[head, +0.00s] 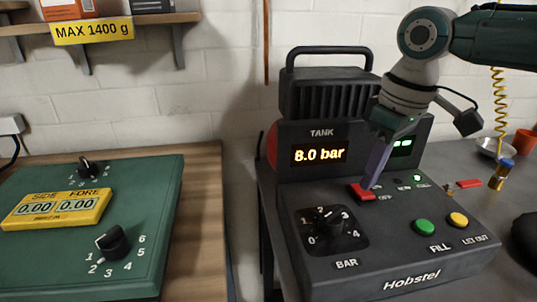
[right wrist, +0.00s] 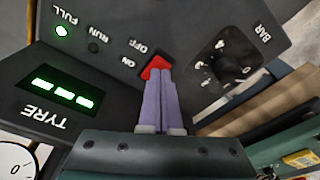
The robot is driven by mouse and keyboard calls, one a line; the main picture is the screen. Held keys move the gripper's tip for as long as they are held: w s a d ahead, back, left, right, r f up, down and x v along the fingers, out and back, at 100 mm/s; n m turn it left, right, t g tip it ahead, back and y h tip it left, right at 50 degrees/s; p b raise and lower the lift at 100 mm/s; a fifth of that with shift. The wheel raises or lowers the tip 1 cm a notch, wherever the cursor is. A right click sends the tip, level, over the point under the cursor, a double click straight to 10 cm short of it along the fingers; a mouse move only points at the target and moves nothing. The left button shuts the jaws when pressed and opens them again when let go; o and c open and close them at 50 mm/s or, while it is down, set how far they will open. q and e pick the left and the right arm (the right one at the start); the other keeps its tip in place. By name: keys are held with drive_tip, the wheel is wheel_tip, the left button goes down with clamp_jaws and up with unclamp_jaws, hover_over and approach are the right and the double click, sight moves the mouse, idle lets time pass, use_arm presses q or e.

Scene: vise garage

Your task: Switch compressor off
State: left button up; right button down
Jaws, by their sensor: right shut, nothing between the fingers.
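The compressor (head: 390,250) is a dark grey box labelled Hobstel, with a TANK display (head: 320,155) reading 8.0 bar. Its red rocker switch (head: 362,192) sits on the sloped panel beside the ON and OFF marks; the switch also shows in the right wrist view (right wrist: 156,66). My right gripper (head: 368,184) is shut and empty, its purple fingers pointing down with the tips at the red switch. In the right wrist view the fingertips (right wrist: 158,76) cover part of the switch; I cannot tell whether they touch it. The green FULL light (head: 417,178) is lit. My left gripper is not in view.
A BAR knob (head: 328,218), a green FILL button (head: 425,228) and a yellow LET OUT button (head: 458,219) sit on the same panel. A green balancer panel (head: 150,205) stands left, across a gap. A shelf (head: 110,22) hangs upper left.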

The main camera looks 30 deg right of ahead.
drive_tip(key=shift+f+b, duration=0.3)
drive_tip(key=shift+f, duration=0.45)
wheel_tip(320, 180, up, 7)
drive_tip(key=p, duration=0.8)
drive_tip(key=shift+r+p, duration=0.1)
drive_tip(key=shift+p, duration=0.25)
idle(0.4)
